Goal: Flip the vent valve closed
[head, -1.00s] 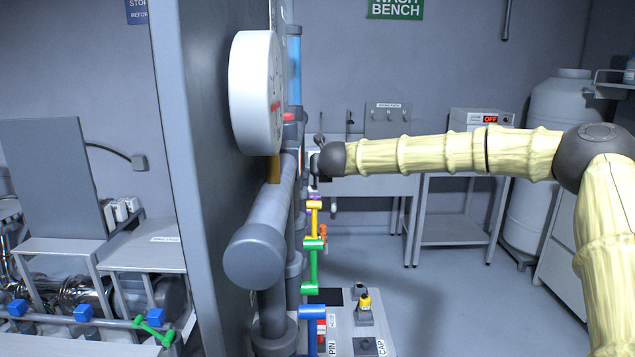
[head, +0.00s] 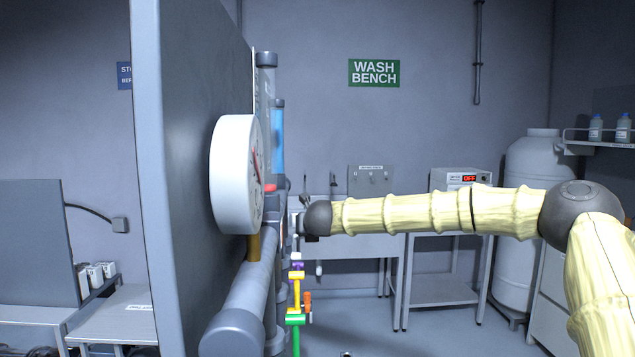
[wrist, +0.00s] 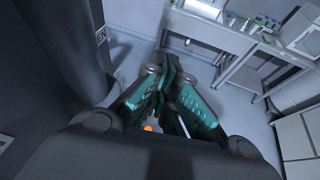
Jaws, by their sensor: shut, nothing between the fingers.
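Several coloured valve handles stand in a column along the pipework in the head view: a purple one (head: 297,265), a yellow one (head: 296,290) and a green one (head: 295,321). An orange piece (head: 308,300) sticks out beside the yellow one. I cannot read which is the vent valve. My gripper (wrist: 170,75) is shut and empty, its teal fingers together in the wrist view. In the head view its wrist end is just above and right of the purple handle; its fingers are mostly hidden. A small orange spot (wrist: 148,128) shows below the fingers in the wrist view.
A big white dial gauge (head: 236,175) and a thick grey pipe (head: 240,305) stand left of my gripper, beside a tall grey panel (head: 190,170). A wash bench (head: 350,246) and a steel side table (head: 445,287) are behind.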

